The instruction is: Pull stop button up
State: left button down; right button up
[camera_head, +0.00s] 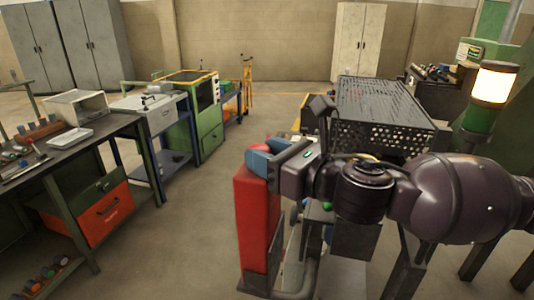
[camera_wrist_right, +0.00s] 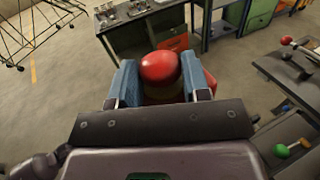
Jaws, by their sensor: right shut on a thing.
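The stop button (camera_wrist_right: 160,67) shows in the right wrist view as a rounded red cap between two blue finger pads. My right gripper (camera_head: 263,158) is shut on it, with one pad on each side. In the head view the gripper is at the top of a red upright housing (camera_head: 254,228), and the fingers and wrist hide most of the button. My left gripper is in neither view.
A dark perforated metal guard (camera_head: 385,112) stands behind my right arm. A lit signal lamp (camera_head: 494,84) on a green post is at the right. A workbench (camera_head: 72,150) with tools and orange drawers stands at the left. The floor between is clear.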

grip_shut()
jog(key=shift+r+p, duration=0.7)
jog(key=shift+p, duration=0.1)
jog(key=o, duration=1.1)
grip_release()
